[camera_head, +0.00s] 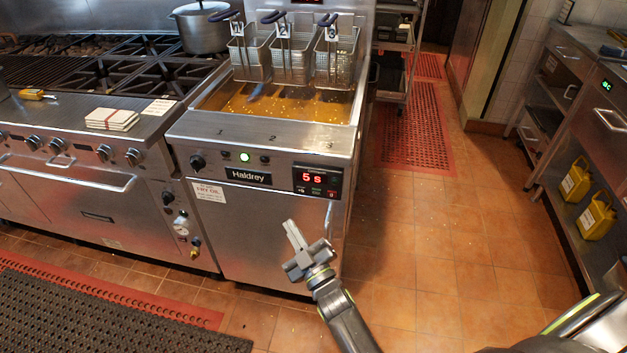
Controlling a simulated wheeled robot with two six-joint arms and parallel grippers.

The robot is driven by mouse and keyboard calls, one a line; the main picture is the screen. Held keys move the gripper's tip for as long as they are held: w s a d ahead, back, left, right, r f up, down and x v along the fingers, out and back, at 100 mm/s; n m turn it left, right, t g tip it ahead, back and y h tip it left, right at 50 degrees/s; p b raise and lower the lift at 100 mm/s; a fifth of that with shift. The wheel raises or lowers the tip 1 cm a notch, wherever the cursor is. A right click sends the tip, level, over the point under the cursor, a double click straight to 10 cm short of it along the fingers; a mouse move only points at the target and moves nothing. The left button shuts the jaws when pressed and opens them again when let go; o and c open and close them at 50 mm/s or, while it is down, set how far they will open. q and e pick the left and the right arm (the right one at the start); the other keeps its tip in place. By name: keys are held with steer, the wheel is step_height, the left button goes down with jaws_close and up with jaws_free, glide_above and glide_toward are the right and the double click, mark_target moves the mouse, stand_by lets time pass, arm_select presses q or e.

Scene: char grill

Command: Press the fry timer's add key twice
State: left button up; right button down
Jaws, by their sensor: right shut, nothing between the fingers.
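The fry timer (318,182) is a small black panel at the right of the fryer's front. Its red display reads what looks like "5 s". A row of small keys (316,191) sits under the display; their labels are too small to read surely. My right gripper (291,228) is shut and empty, in front of the fryer door, below and a little left of the timer in the picture. It appears apart from the panel. My left gripper is not in view.
The fryer (260,230) has oil in its vat and three numbered baskets (290,60) hung above. A stove with a pot (203,30) stands left. A counter with yellow jugs (597,215) is at right. The tiled floor between is clear.

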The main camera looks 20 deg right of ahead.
mark_target(301, 189)
steer(key=shift+a+m, duration=0.15)
steer(key=shift+m, duration=0.25)
steer(key=w+d+b, duration=0.4)
steer(key=w+d, duration=0.1)
steer(key=w, duration=0.2)
stand_by(0.6)
steer(key=shift+w, duration=0.1)
stand_by(1.5)
steer(key=shift+w+b, duration=0.1)
steer(key=shift+b, duration=0.2)
steer(key=shift+w+d, duration=0.25)
